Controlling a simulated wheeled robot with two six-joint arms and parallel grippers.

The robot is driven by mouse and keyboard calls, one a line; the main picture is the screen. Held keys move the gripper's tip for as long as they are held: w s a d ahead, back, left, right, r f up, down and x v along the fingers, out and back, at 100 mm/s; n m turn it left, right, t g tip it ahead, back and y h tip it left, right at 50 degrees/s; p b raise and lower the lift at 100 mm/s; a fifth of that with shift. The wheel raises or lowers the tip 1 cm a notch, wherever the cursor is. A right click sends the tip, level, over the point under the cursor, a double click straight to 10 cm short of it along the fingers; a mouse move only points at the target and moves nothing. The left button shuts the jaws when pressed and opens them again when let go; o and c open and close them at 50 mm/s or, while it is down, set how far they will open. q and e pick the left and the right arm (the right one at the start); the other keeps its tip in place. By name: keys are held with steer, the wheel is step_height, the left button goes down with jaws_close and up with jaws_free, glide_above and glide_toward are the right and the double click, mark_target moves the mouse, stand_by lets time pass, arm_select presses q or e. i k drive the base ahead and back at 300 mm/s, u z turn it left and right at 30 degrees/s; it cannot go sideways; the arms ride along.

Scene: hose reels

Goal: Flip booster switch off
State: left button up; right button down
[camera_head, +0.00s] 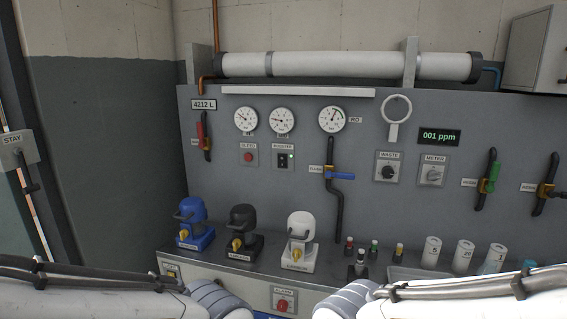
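The booster switch (283,161) is a small dark switch on a light plate in the middle of the grey wall panel, under its label and below the gauges. A small green light shows on its right side. The lever position is too small to tell. My two arms come in along the bottom edge, from the left and from the right, well below the switch. Their grippers are out of the picture, and nothing of mine touches the switch.
A red bleed button (249,157) is left of the switch, and a blue-handled flush valve (340,175) is right of it. Blue (193,222), black (242,230) and white (299,240) units stand on the ledge below. Bottles and cups stand further right. The panel face around the switch is clear.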

mark_target(282, 158)
steer(key=z, duration=0.3)
steer(key=i, duration=0.85)
steer(key=u, duration=0.4)
